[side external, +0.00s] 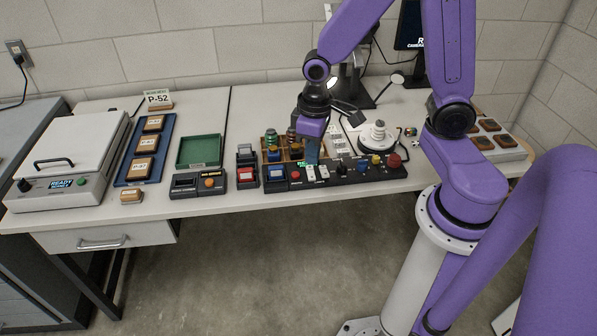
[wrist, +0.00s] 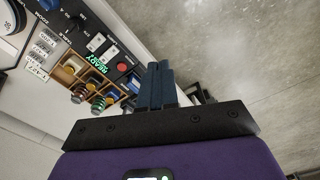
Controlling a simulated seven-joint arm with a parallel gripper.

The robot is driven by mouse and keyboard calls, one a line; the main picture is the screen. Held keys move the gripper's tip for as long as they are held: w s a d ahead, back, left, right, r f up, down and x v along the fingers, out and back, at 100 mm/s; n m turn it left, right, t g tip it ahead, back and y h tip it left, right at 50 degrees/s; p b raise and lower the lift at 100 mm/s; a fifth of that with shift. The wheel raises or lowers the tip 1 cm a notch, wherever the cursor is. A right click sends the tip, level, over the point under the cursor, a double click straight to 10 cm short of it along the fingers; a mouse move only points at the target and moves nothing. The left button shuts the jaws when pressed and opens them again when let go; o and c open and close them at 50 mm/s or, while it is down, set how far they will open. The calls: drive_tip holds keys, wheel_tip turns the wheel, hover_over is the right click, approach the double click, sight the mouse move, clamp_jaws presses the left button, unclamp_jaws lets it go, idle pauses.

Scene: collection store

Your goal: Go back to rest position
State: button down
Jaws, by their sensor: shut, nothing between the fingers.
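My gripper (side external: 312,155) is over the workbench in the side view, pointing down just above the black control panel (side external: 352,171). In the wrist view its blue fingers (wrist: 161,80) are together with nothing between them. The panel carries a red button, white switches, a black knob and coloured knobs. In the wrist view the panel's red button (wrist: 122,68) and a lit green READY display lie left of the fingers. I cannot tell whether the fingertips touch the panel.
Behind the panel stand a wooden rack (side external: 271,143) with small spools and a white round device (side external: 377,138). A green tray (side external: 199,151), a blue tray (side external: 131,172) and a white lidded machine (side external: 70,155) stand left. A lamp stand and monitor (side external: 411,25) are behind. The floor in front is clear.

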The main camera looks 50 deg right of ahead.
drive_tip(key=s+a+r+n, duration=0.1)
drive_tip(key=s+r+n, duration=0.3)
drive_tip(key=s, duration=0.4)
drive_tip(key=s+a+r+n, duration=0.1)
drive_tip(key=s+r+n, duration=0.3)
drive_tip(key=s, duration=0.3)
drive_tip(key=shift+s+a+n, duration=0.35)
drive_tip(key=shift+n, duration=0.05)
